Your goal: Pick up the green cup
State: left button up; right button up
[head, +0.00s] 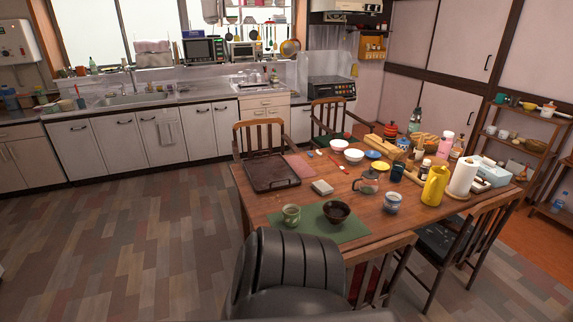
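A pale green cup (291,215) stands upright on a dark green placemat (316,232) at the near left part of the wooden table (258,206). A dark brown bowl (336,211) sits on the same placemat, just right of the cup, with a small gap between them. A darker cup, blue-green in tone (397,172), stands farther right on the table. Neither of my grippers shows in the head view. A dark grey ribbed part, which looks like my own body, fills the bottom middle and hides some of the table's near edge.
A brown tray (271,186) and a small grey box (322,187) lie behind the cup. A glass teapot (369,182), a patterned cup (392,202) and a yellow jug (435,185) stand to the right. Chairs (380,268) surround the table. The floor at left is clear.

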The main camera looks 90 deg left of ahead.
aim_at(291, 212)
jog(key=u, duration=0.9)
jog(key=i, duration=1.55)
jog(key=u, duration=2.2)
